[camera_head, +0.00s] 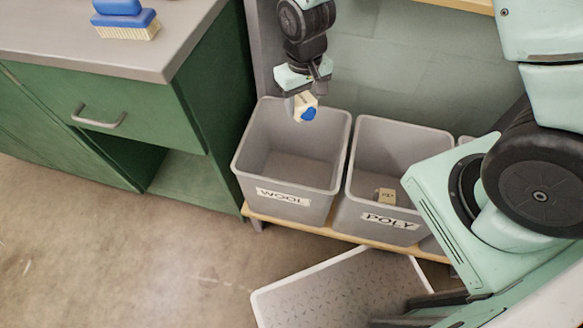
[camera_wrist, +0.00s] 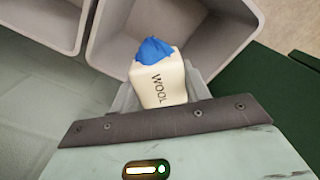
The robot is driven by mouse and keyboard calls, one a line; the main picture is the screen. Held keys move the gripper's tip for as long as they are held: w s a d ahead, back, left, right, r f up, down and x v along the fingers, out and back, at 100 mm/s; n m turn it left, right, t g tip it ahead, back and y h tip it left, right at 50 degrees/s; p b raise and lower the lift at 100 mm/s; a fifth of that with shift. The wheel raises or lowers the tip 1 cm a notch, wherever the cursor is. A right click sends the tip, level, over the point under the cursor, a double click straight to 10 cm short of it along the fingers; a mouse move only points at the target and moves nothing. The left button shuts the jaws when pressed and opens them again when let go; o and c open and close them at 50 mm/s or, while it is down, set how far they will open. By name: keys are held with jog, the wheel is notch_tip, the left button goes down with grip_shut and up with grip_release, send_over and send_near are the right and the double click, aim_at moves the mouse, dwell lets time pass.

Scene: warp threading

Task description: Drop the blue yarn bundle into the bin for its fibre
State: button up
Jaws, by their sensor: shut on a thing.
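My gripper (camera_head: 304,99) is shut on the blue yarn bundle (camera_head: 308,113), a cream block with a blue tuft on its end. In the wrist view the bundle (camera_wrist: 158,84) reads "WOOL" on its side. My gripper (camera_wrist: 157,97) holds it above the back part of a grey bin labelled WOOL (camera_head: 252,181). This bin looks empty in the head view. To its right stands a grey bin labelled POLY (camera_head: 356,208), with a small tan labelled block (camera_head: 387,196) inside.
A green cabinet with a grey top (camera_head: 130,55) stands left of the bins, with a blue brush (camera_head: 126,22) on it. The bins sit on a wooden shelf (camera_head: 340,236). A pale open tray (camera_head: 335,300) is in front. My own body covers the right side.

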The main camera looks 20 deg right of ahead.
notch_tip(320, 180, down, 5)
jog(key=b, duration=0.4)
jog(key=shift+f+b, duration=0.15)
jog(key=shift+b, duration=0.15)
jog(key=o, duration=1)
notch_tip(320, 180, up, 18)
jog(key=p, duration=0.4)
jog(key=shift+f, duration=0.25)
